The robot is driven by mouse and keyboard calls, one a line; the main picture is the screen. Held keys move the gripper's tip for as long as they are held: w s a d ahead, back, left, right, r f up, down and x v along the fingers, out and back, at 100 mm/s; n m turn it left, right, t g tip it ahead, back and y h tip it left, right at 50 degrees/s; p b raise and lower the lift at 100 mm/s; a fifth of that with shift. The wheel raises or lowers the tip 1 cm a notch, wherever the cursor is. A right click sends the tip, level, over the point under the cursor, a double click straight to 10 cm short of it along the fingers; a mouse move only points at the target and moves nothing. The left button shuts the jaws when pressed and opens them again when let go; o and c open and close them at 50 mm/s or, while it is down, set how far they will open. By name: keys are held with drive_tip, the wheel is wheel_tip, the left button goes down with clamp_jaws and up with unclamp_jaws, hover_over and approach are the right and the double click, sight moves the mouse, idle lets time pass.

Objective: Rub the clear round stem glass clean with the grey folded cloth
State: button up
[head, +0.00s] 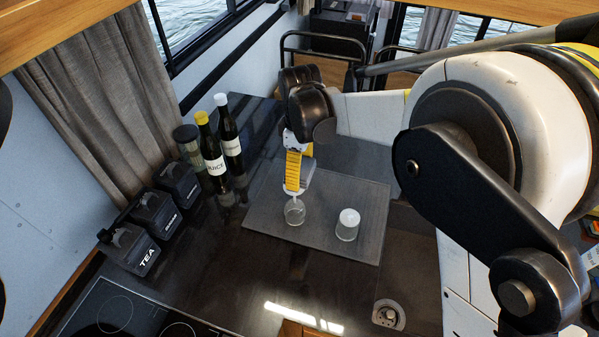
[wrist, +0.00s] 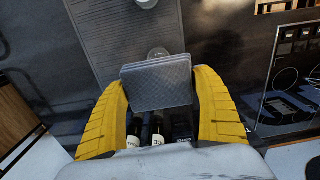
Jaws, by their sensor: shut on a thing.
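My gripper (head: 296,182) points down over the grey mat, its yellow fingers shut on the grey folded cloth (wrist: 157,84). The cloth is a flat, layered block that spans the gap between the fingertips (wrist: 160,90). In the head view a clear round glass (head: 294,213) stands on the mat just below the fingertips. A thin pale part rises from it toward the gripper, so it looks upside down. In the wrist view a small pale round piece (wrist: 158,53) shows past the cloth's edge; the cloth hides the rest. I cannot tell whether cloth and glass touch.
Two dark bottles (head: 212,155) and several black canisters (head: 131,249) stand left. A hob (head: 112,312) lies at front left, a sink drain (head: 388,315) at front right. Dark counter before the mat is clear.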

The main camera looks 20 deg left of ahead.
drive_tip(key=shift+r+p, duration=0.35)
drive_tip(key=shift+r, duration=0.55)
